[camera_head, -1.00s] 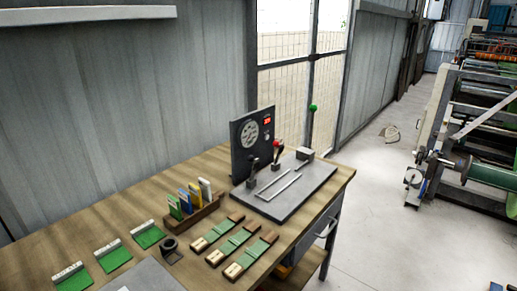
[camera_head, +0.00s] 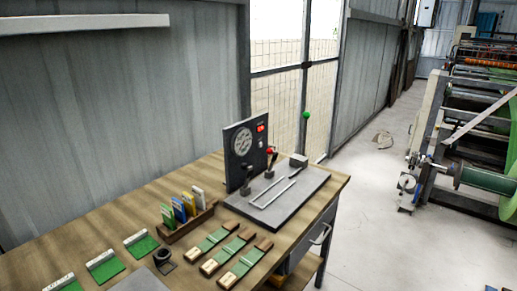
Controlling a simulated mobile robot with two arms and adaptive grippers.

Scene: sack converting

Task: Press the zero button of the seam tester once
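The seam tester stands at the back right of the wooden bench. Its dark upright panel (camera_head: 245,150) carries a round dial (camera_head: 243,142) and a small red display (camera_head: 261,128). A grey base plate (camera_head: 290,208) with rails and clamps lies in front of the panel. A red-topped part (camera_head: 269,151) shows by the panel, and a green ball (camera_head: 306,115) stands up behind the plate. The zero button is too small to tell apart at this distance. Neither of my grippers is in view.
The wooden bench (camera_head: 110,222) holds a rack of coloured cards (camera_head: 184,208), several green strip samples (camera_head: 225,254), green pads (camera_head: 104,266) and a dark ring (camera_head: 164,259). Open concrete floor (camera_head: 372,200) lies right of the bench. A large machine (camera_head: 470,150) stands at the far right.

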